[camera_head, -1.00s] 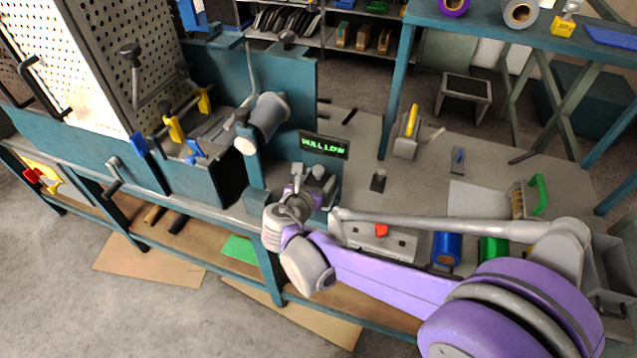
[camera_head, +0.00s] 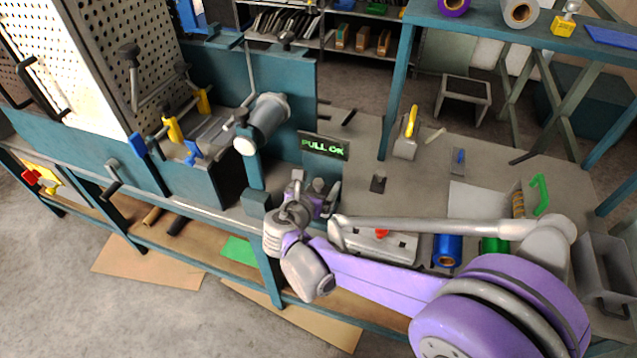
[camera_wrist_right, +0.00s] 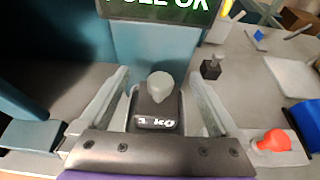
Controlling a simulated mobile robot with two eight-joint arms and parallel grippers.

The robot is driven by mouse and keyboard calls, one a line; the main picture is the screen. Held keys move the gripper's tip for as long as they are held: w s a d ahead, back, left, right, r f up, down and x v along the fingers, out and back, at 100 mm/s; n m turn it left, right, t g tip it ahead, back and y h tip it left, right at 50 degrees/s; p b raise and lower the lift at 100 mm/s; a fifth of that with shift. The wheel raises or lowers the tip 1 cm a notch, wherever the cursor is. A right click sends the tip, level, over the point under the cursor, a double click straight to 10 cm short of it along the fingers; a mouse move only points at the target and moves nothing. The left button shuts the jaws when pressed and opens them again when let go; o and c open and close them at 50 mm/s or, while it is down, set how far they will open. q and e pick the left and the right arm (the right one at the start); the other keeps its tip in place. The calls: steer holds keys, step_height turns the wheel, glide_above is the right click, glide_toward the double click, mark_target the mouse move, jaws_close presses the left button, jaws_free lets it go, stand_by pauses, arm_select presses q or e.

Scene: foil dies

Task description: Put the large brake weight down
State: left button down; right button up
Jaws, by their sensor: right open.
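The large brake weight (camera_wrist_right: 157,105) is a dark block with a pale round knob and white lettering. It stands upright between the fingers of my right gripper (camera_wrist_right: 158,108) in the right wrist view. The fingers are spread, with a visible gap on each side of it. In the head view the right gripper (camera_head: 318,200) is low in front of the teal post, and the weight (camera_head: 319,185) is partly hidden there. What lies under the weight is hidden. A display (camera_head: 324,147) just behind it reads "PULL OK" in green. My left gripper is out of view.
A smaller dark weight (camera_wrist_right: 211,68) stands on the bench right of the gripper. A teal block (camera_wrist_right: 32,134) is close on the left. A grey plate with a red knob (camera_wrist_right: 272,142) and a blue roll (camera_head: 447,249) lie to the right.

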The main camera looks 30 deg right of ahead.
steer(key=p+v, duration=0.2)
steer(key=v, duration=1)
steer(key=s+d+f+m+g+y, duration=0.35)
steer(key=s+f+m, duration=0.35)
steer(key=m, duration=0.4)
steer(key=s+a+f+m+y, duration=0.1)
steer(key=s+a+m+y, duration=0.4)
steer(key=m, duration=1)
steer(key=s+y, duration=0.2)
steer(key=s, duration=0.2)
steer(key=shift+a+f, duration=0.25)
steer(key=shift+f, duration=0.15)
steer(key=shift+g, duration=0.25)
